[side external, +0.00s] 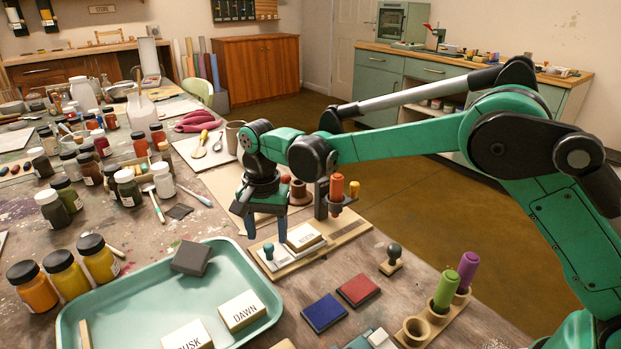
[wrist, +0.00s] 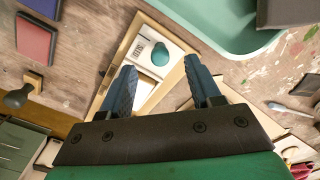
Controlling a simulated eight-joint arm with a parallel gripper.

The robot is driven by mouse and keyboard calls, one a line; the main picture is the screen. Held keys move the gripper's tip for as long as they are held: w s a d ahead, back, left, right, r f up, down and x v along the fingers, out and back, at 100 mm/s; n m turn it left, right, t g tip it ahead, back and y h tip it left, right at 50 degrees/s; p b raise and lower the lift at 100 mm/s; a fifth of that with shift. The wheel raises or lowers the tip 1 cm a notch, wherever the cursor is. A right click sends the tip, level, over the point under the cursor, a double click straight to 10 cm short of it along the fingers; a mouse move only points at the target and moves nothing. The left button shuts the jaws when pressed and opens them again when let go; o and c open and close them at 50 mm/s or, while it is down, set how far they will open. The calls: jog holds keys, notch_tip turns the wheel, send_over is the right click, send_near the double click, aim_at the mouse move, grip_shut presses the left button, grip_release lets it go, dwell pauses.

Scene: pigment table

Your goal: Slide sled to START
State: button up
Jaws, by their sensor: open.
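The sled (side external: 296,252) is a pale plate on a wooden track board (side external: 345,236). In the wrist view the knob (wrist: 160,56) stands on the sled, beyond and between my fingertips. My gripper (side external: 267,232) is open and empty, pointing down just above and behind the knob; it also shows in the wrist view (wrist: 162,76). The fingers appear apart from the knob. I cannot make out a START mark.
An orange cylinder (side external: 336,188) stands in a holder at the track's back. A teal tray (side external: 150,283) with labelled blocks lies at front left. Blue (side external: 324,312) and red (side external: 358,290) pads and a stamp (side external: 391,260) lie in front. Paint jars (side external: 62,275) crowd the left.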

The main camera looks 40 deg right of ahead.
jog(key=shift+f, duration=1.3)
grip_shut()
jog(key=shift+d, duration=0.1)
dwell(0.4)
